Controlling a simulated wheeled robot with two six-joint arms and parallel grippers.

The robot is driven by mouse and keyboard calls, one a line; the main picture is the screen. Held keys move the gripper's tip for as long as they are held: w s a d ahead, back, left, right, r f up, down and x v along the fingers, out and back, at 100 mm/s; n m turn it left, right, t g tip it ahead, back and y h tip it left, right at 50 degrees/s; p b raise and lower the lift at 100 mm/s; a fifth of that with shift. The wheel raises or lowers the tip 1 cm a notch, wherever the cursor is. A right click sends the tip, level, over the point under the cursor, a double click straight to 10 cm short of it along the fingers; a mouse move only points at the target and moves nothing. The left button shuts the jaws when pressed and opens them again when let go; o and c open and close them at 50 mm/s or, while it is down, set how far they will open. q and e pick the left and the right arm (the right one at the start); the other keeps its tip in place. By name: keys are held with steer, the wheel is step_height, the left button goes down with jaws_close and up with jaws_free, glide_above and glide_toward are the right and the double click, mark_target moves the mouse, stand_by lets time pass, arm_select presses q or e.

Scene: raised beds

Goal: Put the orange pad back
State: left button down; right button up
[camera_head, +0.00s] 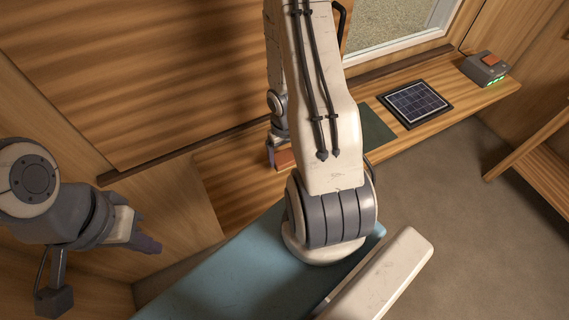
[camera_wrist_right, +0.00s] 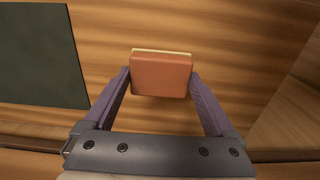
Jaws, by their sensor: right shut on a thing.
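The orange pad (camera_wrist_right: 162,75) sits between the two purple fingers of my right gripper (camera_wrist_right: 160,80) in the right wrist view, with a thin pale layer along its far edge. My right gripper is shut on it, over the wooden shelf. In the head view part of the pad (camera_head: 285,159) shows low by the shelf; my right arm hides some of that area. I cannot tell whether the pad touches the wood. My left gripper (camera_head: 147,243) is at the left, away from the shelf, its finger gap unclear.
A dark green mat (camera_head: 377,127) lies on the wooden shelf (camera_head: 462,98), beside a dark gridded panel (camera_head: 416,103). A grey box (camera_head: 486,70) with an orange top and green lights stands at the shelf's right end. A blue surface (camera_head: 220,270) lies below my right arm.

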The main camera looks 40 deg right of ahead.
mark_target(284, 163)
steer(key=shift+f+b, duration=1.9)
steer(key=shift+f, duration=0.1)
steer(key=shift+f+b, duration=0.3)
steer(key=shift+b, duration=0.05)
steer(key=o, duration=0.9)
steer(key=shift+r, duration=0.1)
steer(key=shift+c, duration=0.2)
step_height(284, 163, up, 13)
steer(key=p, duration=1.2)
steer(key=shift+f+p, duration=0.2)
steer(key=shift+p, duration=0.2)
